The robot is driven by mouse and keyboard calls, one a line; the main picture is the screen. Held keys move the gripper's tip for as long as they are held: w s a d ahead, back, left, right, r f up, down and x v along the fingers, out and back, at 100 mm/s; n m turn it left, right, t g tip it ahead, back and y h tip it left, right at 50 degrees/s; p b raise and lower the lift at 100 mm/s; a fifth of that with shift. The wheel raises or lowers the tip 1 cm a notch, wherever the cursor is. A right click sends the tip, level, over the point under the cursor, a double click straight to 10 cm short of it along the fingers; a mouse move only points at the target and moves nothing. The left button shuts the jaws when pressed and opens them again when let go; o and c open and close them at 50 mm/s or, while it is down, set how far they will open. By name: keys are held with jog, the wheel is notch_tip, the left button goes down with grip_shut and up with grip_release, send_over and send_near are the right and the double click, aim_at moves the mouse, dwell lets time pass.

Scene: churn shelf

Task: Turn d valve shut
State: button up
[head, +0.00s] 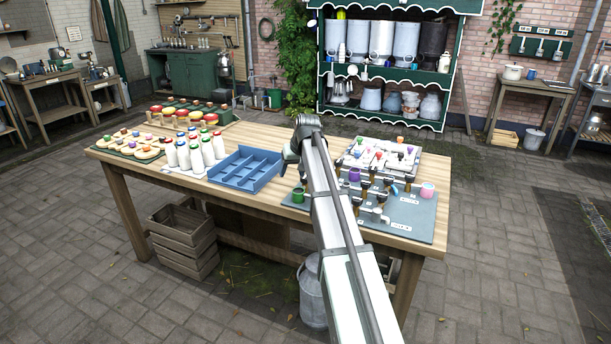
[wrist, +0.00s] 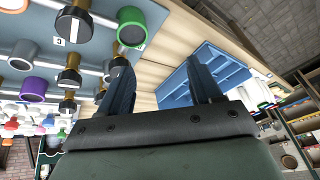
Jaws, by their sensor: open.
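Several brass valves with black knobs stand on a grey board (head: 408,228) at the right of the table. In the wrist view a valve (wrist: 75,24) stands beside a label reading 3, and another valve (wrist: 69,74) stands below it. I cannot tell which valve is d; no such letter is readable. My gripper (wrist: 160,62) is open and empty, its two dark fingers spread apart. It is above the table by the board's left edge, near a green cup (wrist: 131,27). In the head view my arm hides part of the board and most of the gripper.
A blue divided tray (head: 245,169) lies left of my arm, with white bottles (head: 195,150) beside it. Purple (head: 354,175) and pink (head: 427,190) cups stand on the board. A white rack of coloured pieces (head: 385,157) is behind the valves. Bare wood (head: 270,140) shows behind the tray.

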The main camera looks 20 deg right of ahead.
aim_at(305, 180)
jog(key=d+r+h, duration=0.1)
jog(key=d+r, duration=0.6)
jog(key=shift+n, duration=0.3)
jog(key=x, duration=1.3)
jog(key=shift+s+a+f, duration=0.1)
jog(key=shift+s+f, duration=0.1)
jog(key=shift+f, duration=0.15)
jog(key=c, duration=1)
